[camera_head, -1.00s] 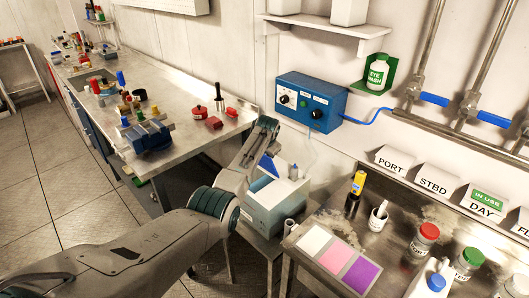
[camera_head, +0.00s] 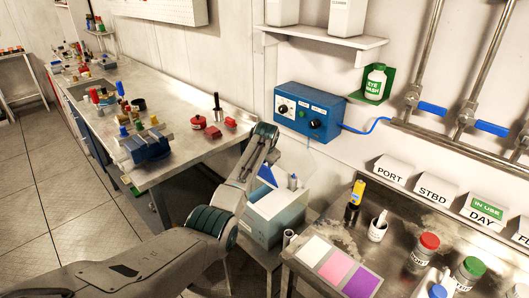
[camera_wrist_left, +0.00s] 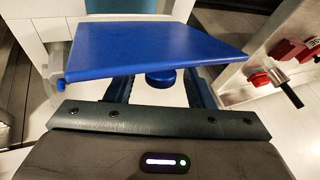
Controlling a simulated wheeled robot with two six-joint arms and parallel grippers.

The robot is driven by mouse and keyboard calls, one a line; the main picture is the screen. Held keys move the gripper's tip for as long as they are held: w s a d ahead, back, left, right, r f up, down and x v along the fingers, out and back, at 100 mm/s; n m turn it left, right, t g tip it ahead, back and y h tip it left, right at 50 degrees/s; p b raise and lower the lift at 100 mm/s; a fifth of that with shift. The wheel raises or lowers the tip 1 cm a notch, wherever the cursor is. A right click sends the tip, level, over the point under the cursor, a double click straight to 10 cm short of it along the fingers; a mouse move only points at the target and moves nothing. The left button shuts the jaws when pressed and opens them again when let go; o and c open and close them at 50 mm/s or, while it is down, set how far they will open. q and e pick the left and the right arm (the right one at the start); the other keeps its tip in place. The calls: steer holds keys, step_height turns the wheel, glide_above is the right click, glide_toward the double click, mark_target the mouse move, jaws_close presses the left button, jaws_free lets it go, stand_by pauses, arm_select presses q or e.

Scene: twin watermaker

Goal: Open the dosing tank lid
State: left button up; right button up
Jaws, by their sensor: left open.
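The dosing tank (camera_head: 262,222) is a pale box on a low stand, left of the steel bench. Its blue lid (camera_head: 267,174) stands tilted up in the head view, partly hidden by my left arm. In the left wrist view the lid (camera_wrist_left: 160,48) is a broad blue panel across the upper middle, with a round blue knob (camera_wrist_left: 160,78) at its lower edge. My left gripper (camera_head: 264,140) is above the tank by the lid. Its fingers are apart, one on each side of the knob, their tips hidden behind the panel. I cannot tell whether they touch the lid. My right gripper is not in view.
A blue control box (camera_head: 309,111) is on the wall behind the tank. The steel bench (camera_head: 322,225) on the right carries color cards, a cup and bottles. The long workbench (camera_head: 185,155) on the left holds a vise and red items.

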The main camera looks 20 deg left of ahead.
arm_select(q)
steer(key=b+v, duration=0.1)
steer(key=v, duration=0.7)
steer(key=shift+s+r+b, duration=0.15)
steer(key=shift+r+b, duration=0.1)
steer(key=shift+b, duration=0.15)
